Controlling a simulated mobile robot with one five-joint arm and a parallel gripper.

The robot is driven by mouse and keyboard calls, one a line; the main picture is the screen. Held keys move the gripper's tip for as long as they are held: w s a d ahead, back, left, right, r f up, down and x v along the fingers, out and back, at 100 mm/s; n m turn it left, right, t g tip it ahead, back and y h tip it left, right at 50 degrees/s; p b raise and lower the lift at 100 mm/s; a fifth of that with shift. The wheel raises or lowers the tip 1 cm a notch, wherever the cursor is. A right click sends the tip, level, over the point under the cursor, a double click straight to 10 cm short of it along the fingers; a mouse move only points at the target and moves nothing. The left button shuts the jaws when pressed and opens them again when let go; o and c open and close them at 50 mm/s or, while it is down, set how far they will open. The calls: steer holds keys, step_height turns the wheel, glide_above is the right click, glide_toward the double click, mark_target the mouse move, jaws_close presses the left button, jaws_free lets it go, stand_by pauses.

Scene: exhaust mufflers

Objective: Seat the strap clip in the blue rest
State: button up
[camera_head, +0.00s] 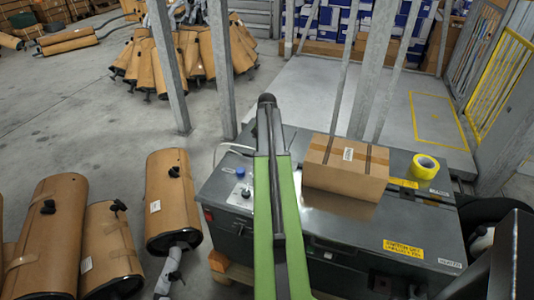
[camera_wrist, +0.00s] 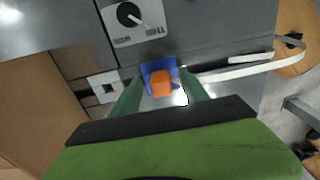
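In the wrist view, an orange block (camera_wrist: 160,84), which looks like the strap clip, lies over the blue rest (camera_wrist: 158,66). I cannot tell whether it is fully down in the rest. My gripper (camera_wrist: 160,80) has its two dark green fingers on either side of the orange block, with gaps showing between, so it looks open. A white strap (camera_wrist: 235,72) runs off to the right from near the right fingertip. In the head view my green arm reaches over the grey cabinet, and my fingertips and the clip are hidden.
The grey cabinet (camera_head: 330,230) carries a cardboard box (camera_head: 345,167) and a yellow tape roll (camera_head: 425,166). A grey panel with a black knob (camera_wrist: 129,14) lies close to the rest. Brown wrapped mufflers (camera_head: 170,200) stand at the left on the floor.

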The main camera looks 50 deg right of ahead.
step_height(320, 180, up, 18)
steer(key=p, duration=1.7)
steer(key=shift+f, duration=0.25)
steer(key=shift+w, duration=0.1)
